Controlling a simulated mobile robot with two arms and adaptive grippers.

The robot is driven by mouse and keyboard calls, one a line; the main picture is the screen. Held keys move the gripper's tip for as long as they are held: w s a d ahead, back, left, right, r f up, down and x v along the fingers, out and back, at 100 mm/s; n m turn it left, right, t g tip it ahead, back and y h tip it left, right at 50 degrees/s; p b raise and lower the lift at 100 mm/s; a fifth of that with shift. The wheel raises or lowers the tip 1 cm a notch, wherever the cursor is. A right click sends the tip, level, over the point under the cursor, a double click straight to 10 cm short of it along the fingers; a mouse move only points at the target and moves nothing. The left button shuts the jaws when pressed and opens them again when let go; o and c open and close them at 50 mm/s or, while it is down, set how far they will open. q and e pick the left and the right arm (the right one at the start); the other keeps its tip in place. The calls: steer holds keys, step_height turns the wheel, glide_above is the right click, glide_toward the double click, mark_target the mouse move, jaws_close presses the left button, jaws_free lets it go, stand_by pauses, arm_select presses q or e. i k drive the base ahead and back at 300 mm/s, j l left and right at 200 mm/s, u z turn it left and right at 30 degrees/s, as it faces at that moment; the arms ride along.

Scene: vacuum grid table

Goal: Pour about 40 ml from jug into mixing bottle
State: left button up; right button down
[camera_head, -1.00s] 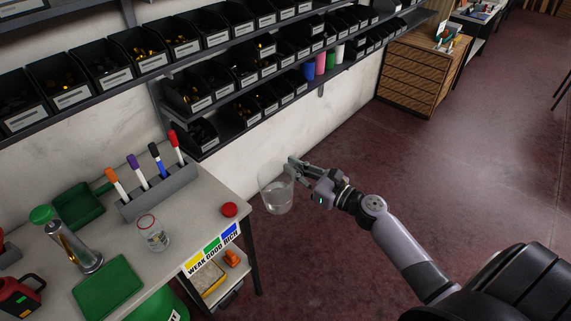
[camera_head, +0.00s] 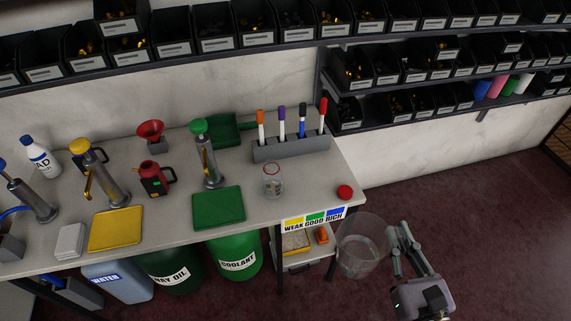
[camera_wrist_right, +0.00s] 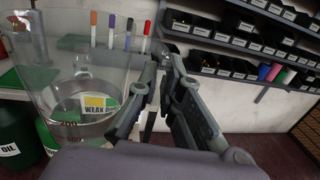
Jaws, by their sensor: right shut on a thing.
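The clear jug (camera_head: 362,246) is beyond the table's right end, roughly upright. It also shows large in the right wrist view (camera_wrist_right: 80,85), with red graduation marks and clear liquid low inside. My right gripper (camera_head: 399,238) is shut on the jug's right side; its fingers also show in the wrist view (camera_wrist_right: 165,62). The mixing bottle appears to be the small clear bottle (camera_head: 272,182) with a red rim, upright on the table and apart from the jug. A red cap (camera_head: 344,192) lies near the table's right corner. My left gripper is out of view.
A grey marker holder (camera_head: 291,149) stands behind the bottle. A green mat (camera_head: 218,208) and a pump with a green top (camera_head: 206,155) are left of it. A yellow mat (camera_head: 116,230) lies farther left. Shelves of bins (camera_head: 400,80) line the wall.

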mark_target(272, 174)
steer(key=l, duration=0.3)
steer(key=i+l, duration=0.1)
steer(key=l, duration=0.2)
steer(key=u, duration=0.4)
steer(key=l+u, duration=0.15)
steer(key=u, duration=0.65)
